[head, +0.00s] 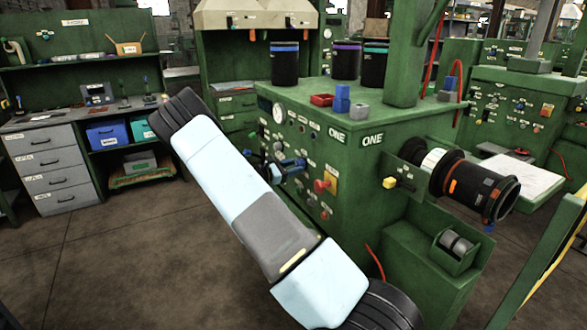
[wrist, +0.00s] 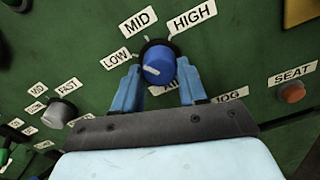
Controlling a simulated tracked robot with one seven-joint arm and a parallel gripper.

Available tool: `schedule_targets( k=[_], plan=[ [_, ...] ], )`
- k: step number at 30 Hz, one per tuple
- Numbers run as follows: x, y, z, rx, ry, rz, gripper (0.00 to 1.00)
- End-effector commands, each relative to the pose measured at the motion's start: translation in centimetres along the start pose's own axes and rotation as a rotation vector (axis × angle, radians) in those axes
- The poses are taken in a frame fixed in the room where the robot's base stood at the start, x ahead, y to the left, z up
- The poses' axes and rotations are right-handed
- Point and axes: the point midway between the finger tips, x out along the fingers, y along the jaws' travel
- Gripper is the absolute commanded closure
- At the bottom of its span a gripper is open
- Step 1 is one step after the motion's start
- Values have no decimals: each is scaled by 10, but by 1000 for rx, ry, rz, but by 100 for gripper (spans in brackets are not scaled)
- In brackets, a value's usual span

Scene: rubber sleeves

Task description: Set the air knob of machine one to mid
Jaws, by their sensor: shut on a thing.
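Machine one (head: 390,185) is the green cabinet marked ONE in the head view. In the wrist view its blue air knob (wrist: 158,62) sits on a dark round base, with labels LOW (wrist: 117,57), MID (wrist: 138,19) and HIGH (wrist: 192,18) around it. The knob's white line points left, nearer LOW than MID. The label below the knob is mostly covered. My gripper (wrist: 158,85) has its two blue fingers on either side of the knob, shut on it. In the head view my gripper (head: 292,167) is against the front panel and hides the knob.
A grey knob (wrist: 59,113) with a FAST label is left of my gripper, and a red SEAT button (wrist: 291,93) is right. A red button on a yellow plate (head: 327,184) is close by.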

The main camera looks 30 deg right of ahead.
Motion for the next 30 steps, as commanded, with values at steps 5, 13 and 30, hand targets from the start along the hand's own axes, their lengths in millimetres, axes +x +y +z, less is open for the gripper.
schedule_targets(
  k=[5,13,30],
  plan=[
    [-1,1,0,159,1,2,89],
    [-1,1,0,372,1,2,89],
    [-1,-1,-1,565,1,-1,89]
  ],
)
